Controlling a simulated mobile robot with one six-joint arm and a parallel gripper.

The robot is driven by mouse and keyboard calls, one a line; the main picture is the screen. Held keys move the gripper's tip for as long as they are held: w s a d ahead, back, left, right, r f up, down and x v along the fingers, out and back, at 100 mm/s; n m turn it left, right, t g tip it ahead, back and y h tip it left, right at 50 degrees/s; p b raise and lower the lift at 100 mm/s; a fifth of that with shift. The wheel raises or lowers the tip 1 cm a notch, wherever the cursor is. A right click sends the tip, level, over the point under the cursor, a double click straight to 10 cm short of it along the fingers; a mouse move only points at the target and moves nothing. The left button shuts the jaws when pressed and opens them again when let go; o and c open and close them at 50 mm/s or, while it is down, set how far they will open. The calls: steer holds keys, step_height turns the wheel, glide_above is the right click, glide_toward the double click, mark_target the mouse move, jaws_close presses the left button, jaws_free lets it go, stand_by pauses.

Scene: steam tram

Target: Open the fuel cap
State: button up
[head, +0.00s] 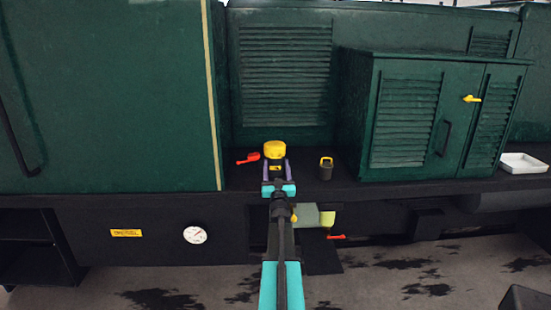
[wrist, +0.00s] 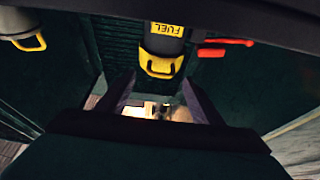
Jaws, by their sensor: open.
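The yellow fuel cap (head: 274,150) sits on top of a dark filler neck (head: 277,166) on the black running board. In the wrist view, which looks inverted, the cap (wrist: 160,56) has a loop-like yellow handle, and the neck bears a yellow FUEL label (wrist: 168,29). The cap appears seated on the neck. My gripper (head: 276,172) is open, with its purple fingers in front of the filler in the head view. In the wrist view the cap lies just beyond and between the fingertips (wrist: 158,82). I cannot tell whether they touch it.
A red handle (head: 248,158) lies just left of the filler. A small dark can with a yellow handle (head: 326,168) stands to its right. Further right is a green louvred cabinet (head: 408,115), then a white tray (head: 523,163). A green wall (head: 110,90) flanks the left.

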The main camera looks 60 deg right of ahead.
mark_target(275, 158)
steer(key=shift+p+x, duration=0.55)
steer(key=shift+x, duration=1.7)
steer(key=c, duration=1.5)
steer(key=shift+w, duration=0.1)
steer(key=shift+a+r, duration=0.1)
